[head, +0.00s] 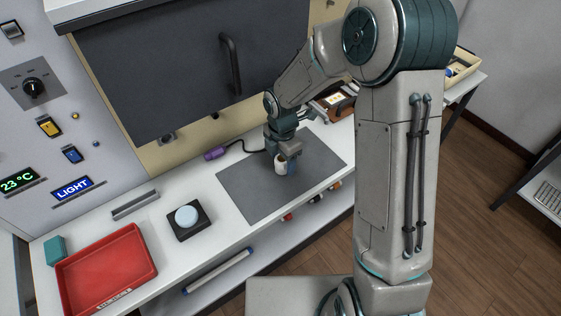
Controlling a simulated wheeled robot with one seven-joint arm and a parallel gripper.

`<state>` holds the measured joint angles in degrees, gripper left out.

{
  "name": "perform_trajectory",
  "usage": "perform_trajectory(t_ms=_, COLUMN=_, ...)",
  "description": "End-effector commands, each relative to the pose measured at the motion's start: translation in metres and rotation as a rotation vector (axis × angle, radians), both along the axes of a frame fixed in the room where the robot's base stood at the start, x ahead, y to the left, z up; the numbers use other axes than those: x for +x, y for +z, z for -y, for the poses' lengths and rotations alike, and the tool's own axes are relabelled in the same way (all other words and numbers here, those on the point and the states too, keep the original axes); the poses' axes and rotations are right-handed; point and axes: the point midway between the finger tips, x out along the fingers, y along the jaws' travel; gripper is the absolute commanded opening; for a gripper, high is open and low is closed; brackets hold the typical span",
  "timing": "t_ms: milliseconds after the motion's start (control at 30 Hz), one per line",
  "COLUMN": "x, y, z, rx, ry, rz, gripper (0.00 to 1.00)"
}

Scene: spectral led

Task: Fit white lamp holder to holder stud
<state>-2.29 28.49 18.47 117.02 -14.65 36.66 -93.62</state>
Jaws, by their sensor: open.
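A small white cylindrical piece, which looks like the white lamp holder (281,167), stands on the grey mat (245,187). My gripper (287,164) points down right at it, with a finger close on its right side. The jaws are open; whether they touch the piece cannot be told at this size.
A red tray (106,270), a black block with a pale blue round top (187,218) and a purple-handled corded tool (215,153) lie on the white bench. A dark panel with a handle (231,65) overhangs behind. The mat's left part is clear.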

Motion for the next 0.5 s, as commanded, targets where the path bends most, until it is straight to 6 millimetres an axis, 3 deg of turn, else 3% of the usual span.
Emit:
perform_trajectory(t_ms=300, x=-0.0001, y=-0.0078, z=0.0000, rx=0.001, ry=-0.001, rz=0.001, gripper=0.64)
perform_trajectory(t_ms=500, x=-0.0003, y=-0.0077, z=0.0002, rx=0.001, ry=-0.001, rz=0.001, gripper=0.15)
